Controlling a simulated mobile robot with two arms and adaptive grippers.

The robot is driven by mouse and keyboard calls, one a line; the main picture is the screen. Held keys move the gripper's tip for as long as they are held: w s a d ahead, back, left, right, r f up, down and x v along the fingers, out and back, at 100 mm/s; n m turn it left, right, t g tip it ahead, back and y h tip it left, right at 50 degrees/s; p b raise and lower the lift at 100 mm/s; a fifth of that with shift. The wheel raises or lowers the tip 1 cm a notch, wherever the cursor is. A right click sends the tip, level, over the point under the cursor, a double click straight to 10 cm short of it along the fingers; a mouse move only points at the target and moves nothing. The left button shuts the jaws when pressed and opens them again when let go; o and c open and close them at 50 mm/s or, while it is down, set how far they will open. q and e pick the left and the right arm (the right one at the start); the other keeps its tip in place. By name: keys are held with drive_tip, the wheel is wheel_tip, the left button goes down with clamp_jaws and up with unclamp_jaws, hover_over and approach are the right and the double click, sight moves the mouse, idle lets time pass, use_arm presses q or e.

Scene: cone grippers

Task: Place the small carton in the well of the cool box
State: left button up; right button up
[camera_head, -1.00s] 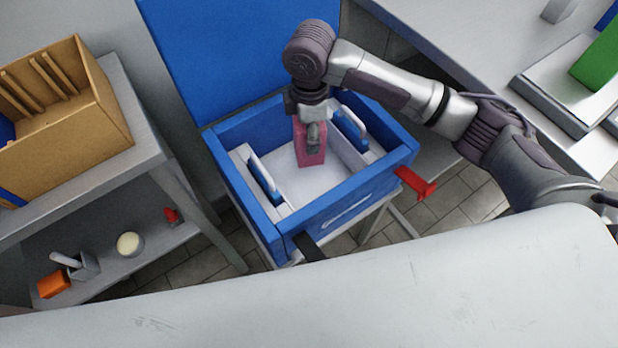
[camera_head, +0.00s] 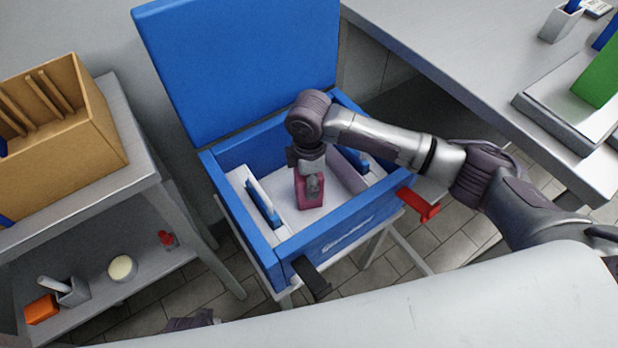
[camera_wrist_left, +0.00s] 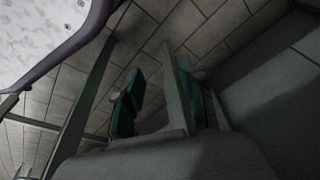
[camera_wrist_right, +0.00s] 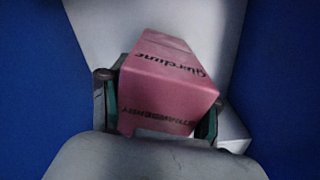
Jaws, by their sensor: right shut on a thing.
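The small carton (camera_head: 312,192) is a pink box. My right gripper (camera_wrist_right: 160,112) is shut on it, with a finger on each side in the right wrist view. In the head view the carton is upright inside the open blue cool box (camera_head: 345,232), over the white floor of its well, between the two side inserts. I cannot tell whether its bottom touches the floor. The carton also shows in the right wrist view (camera_wrist_right: 165,85). My left gripper (camera_wrist_left: 155,100) is open and empty in the left wrist view, above a tiled floor and away from the box.
The blue lid (camera_head: 240,65) stands open at the back. White inserts with blue packs (camera_head: 262,203) line the well's left and right sides. A red latch (camera_head: 420,204) and a black latch (camera_head: 311,279) stick out in front. A shelf with a brown organiser (camera_head: 70,150) stands left.

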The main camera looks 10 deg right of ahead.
use_arm(q)
drive_tip(key=shift+s, duration=0.1)
use_arm(e)
drive_tip(key=shift+f, duration=0.1)
drive_tip(key=o, duration=1.3)
use_arm(q)
drive_tip(key=shift+f, duration=0.1)
use_arm(e)
drive_tip(key=shift+r, duration=0.4)
use_arm(q)
drive_tip(key=s+f+p, duration=0.2)
drive_tip(key=s+f, duration=0.3)
drive_tip(key=f, duration=0.1)
drive_tip(key=shift+s+a+f+g+p, duration=0.15)
drive_tip(key=shift+a+f+g+p, duration=0.15)
drive_tip(key=shift+a+f, duration=0.1)
use_arm(e)
wheel_tip(320, 180, up, 12)
drive_tip(key=shift+f, duration=0.25)
